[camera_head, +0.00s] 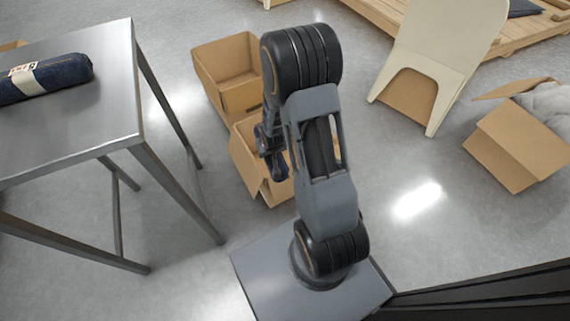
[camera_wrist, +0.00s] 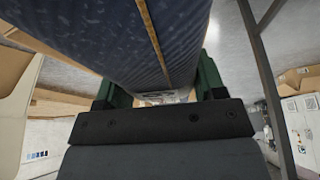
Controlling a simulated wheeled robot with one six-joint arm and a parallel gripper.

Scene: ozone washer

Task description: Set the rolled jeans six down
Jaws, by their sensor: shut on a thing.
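Dark blue rolled jeans (camera_wrist: 122,42) fill the upper middle of the wrist view, with a tan seam or edge running along them. My gripper (camera_wrist: 160,88) is shut on them, with a green finger on each side. In the head view my gripper (camera_head: 267,140) is partly hidden behind my arm, and a bit of the held jeans (camera_head: 279,166) shows just below it. They are in the air, in front of or over an open cardboard box; I cannot tell which. Another dark denim roll (camera_head: 62,75) with a cream label band lies on the metal table (camera_head: 100,110) at left.
Two open cardboard boxes (camera_head: 225,62) (camera_head: 247,178) stand on the floor behind my arm. A cream chair (camera_head: 440,45) and a box with grey cloth (camera_head: 505,150) are at right. A wooden pallet (camera_head: 395,12) is at the back. The table's right part is bare.

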